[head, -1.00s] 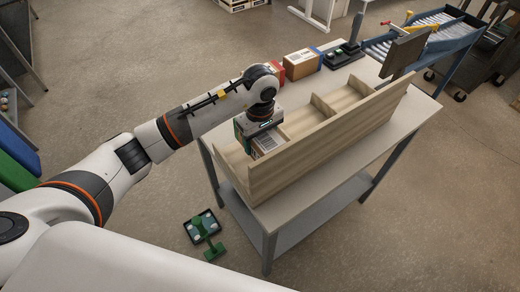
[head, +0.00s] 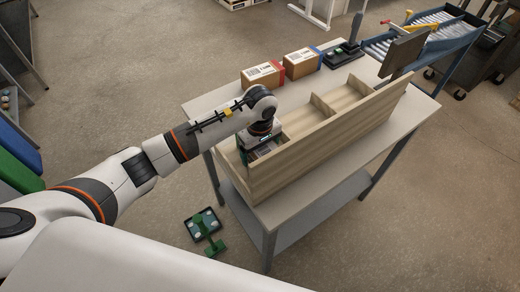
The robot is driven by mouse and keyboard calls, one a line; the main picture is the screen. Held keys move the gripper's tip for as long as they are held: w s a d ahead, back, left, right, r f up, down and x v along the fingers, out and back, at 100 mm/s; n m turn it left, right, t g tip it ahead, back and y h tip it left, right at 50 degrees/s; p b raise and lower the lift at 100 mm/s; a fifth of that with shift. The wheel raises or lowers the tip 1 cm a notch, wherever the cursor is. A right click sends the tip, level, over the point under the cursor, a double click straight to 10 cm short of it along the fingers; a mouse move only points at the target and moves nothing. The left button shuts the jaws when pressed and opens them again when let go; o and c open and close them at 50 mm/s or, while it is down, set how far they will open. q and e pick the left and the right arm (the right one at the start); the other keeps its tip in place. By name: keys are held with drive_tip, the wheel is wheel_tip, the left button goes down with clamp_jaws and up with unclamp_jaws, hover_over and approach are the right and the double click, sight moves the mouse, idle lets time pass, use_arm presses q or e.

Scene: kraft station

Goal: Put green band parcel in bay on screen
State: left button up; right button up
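The wooden bay rack (head: 325,140) stands along the front of the table, with dividers making several bays. My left gripper (head: 262,143) points down into the bay at the rack's left end. It is shut on the green band parcel (head: 269,151), a box with a pale label and a green edge at its left. The parcel is low between the bay's walls; its underside and most of the fingers are hidden, so I cannot tell if it touches the bay floor. A dark panel (head: 403,52), probably the screen, stands at the right; nothing on it is readable. My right gripper is out of view.
The bays right of my gripper look empty. A roller conveyor (head: 425,35) stands behind right. A green stand (head: 207,232) is on the floor.

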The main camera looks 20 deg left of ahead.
use_arm(q)
drive_tip(key=shift+r, duration=0.25)
wheel_tip(320, 180, up, 11)
drive_tip(key=b, duration=0.3)
drive_tip(key=shift+r+b, duration=0.1)
drive_tip(key=shift+b, duration=0.2)
drive_tip(key=shift+r, duration=0.3)
